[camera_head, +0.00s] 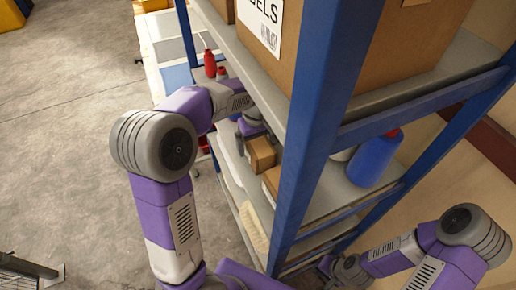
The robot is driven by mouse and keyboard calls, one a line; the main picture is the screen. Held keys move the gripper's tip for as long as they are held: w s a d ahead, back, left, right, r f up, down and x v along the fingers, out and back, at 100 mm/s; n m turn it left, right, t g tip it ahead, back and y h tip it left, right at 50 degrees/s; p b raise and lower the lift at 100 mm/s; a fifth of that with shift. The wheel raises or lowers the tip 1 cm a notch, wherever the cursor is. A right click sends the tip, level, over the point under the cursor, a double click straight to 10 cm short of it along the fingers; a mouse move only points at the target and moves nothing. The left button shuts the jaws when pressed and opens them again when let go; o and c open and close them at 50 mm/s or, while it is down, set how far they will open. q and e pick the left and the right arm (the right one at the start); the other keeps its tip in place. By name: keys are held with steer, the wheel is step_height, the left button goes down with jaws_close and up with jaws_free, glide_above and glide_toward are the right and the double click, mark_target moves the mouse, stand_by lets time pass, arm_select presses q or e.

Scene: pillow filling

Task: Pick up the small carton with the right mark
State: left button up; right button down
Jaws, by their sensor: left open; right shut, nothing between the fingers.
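A small brown carton (262,154) sits on the middle shelf (330,195). A second brown carton (271,178) is nearer to me, partly hidden by the blue post. No mark can be read on either. My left gripper (252,138) reaches into the shelf and is open right at the far side of the first carton. I cannot tell whether its fingers touch the carton. My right gripper (342,272) is low at the bottom, near the rack's lower right, shut and empty.
A blue rack post (318,110) stands in front of the shelf. Large cardboard boxes (385,45) fill the shelf above. A blue bottle (374,160) stands to the right, and red bottles (210,64) stand at the back left.

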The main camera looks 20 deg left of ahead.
arm_select(q)
step_height(320, 180, down, 4)
steer(key=shift+r, duration=0.1)
steer(key=c, duration=1.1)
steer(key=shift+w+r, duration=0.1)
